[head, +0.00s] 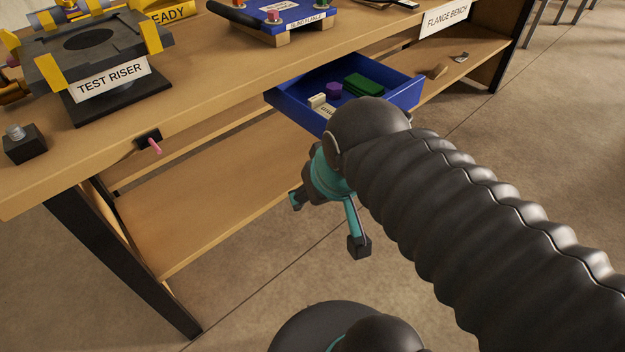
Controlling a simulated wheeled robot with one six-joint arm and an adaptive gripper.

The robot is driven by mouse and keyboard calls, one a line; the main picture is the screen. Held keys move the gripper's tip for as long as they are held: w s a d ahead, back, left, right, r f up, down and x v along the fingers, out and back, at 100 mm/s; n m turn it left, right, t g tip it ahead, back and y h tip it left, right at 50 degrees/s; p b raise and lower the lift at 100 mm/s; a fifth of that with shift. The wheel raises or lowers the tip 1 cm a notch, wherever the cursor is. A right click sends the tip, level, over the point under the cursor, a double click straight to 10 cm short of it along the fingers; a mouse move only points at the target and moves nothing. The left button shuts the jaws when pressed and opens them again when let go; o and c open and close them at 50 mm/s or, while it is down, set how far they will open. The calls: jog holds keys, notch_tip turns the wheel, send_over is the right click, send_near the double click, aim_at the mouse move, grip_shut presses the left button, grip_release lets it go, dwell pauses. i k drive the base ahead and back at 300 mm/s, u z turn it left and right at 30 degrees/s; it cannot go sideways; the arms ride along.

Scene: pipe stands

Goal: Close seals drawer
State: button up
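The blue drawer (400,94) stands pulled out from under the wooden bench's front edge. Inside it lie a green block-like item (363,85), a purple round item (334,90) and a small cream piece (317,101). A white label on the drawer is partly hidden behind my arm, so its full text cannot be read. My gripper (327,226) is in front of and below the drawer, with its fingers spread apart and nothing between them. It appears apart from the drawer. My arm covers part of the drawer's front.
The wooden bench (215,62) carries the test riser (92,55) at left and a blue tray with valves (272,15). A dark block (22,143) sits at the bench's left front. A lower shelf (215,215) runs beneath. The floor in front is clear.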

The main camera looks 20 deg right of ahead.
aim_at(290, 98)
jog(key=z, duration=1)
jog(key=k, duration=0.8)
jog(key=u, duration=0.9)
jog(key=i, duration=0.5)
